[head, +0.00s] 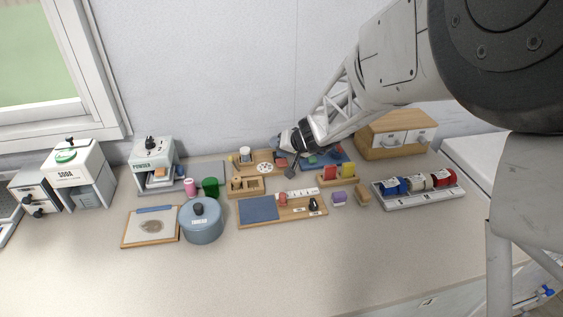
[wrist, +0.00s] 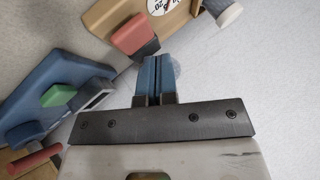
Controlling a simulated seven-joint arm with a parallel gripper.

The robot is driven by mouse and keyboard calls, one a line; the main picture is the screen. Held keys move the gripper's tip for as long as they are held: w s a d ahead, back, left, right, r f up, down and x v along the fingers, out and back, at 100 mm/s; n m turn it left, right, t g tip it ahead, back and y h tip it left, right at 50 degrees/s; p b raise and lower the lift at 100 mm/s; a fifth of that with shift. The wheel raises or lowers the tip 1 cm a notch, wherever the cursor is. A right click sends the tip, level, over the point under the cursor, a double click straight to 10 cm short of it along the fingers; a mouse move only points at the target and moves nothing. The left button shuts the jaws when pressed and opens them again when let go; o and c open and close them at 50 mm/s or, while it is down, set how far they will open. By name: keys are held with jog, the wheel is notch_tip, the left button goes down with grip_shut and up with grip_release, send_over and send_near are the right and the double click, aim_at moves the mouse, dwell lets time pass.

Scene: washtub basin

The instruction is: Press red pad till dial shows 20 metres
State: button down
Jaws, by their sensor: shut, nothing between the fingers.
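A wooden device with a white dial (head: 264,167) stands near the wall, left of my gripper (head: 289,174). In the wrist view the dial (wrist: 158,5) is cut by the top edge; a "20" shows on it, but its reading cannot be told. The red pad (wrist: 133,33) sits on a dark base at the wooden device's edge. My gripper (wrist: 158,62) is shut and empty, its blue-grey fingertips apart from the pad, just below and right of it in the picture. In the head view the pad is small and partly covered by the gripper.
A blue board with a green block (wrist: 58,95) lies left of my gripper in the wrist view. A wooden drawer box (head: 396,136) stands to the right. A wooden board with a blue panel (head: 258,208) lies in front, beside a blue pot (head: 201,226). The front counter is clear.

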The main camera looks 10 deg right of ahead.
aim_at(283, 161)
jog(key=shift+r, duration=0.1)
jog(key=shift+r, duration=2.4)
jog(key=shift+s+r, duration=0.15)
jog(key=s+a+r+n+g, duration=0.1)
jog(key=s+r, duration=0.2)
jog(key=s, duration=0.4)
jog(key=s+a+r+g+h, duration=0.1)
jog(key=s+r, duration=0.2)
jog(key=s, duration=0.3)
jog(key=s+r+n+g, duration=0.1)
jog(key=s+r, duration=0.2)
jog(key=s, duration=0.4)
jog(key=s+d+g+h, duration=0.1)
jog(key=s+d+h, duration=0.1)
jog(key=s, duration=0.7)
jog(key=s+d+r+h, duration=0.1)
jog(key=s+d+h, duration=0.1)
jog(key=s, duration=0.7)
jog(key=shift+s+d+r+g+h, duration=0.15)
jog(key=shift+s+g+h, duration=0.15)
jog(key=shift+s+g, duration=0.1)
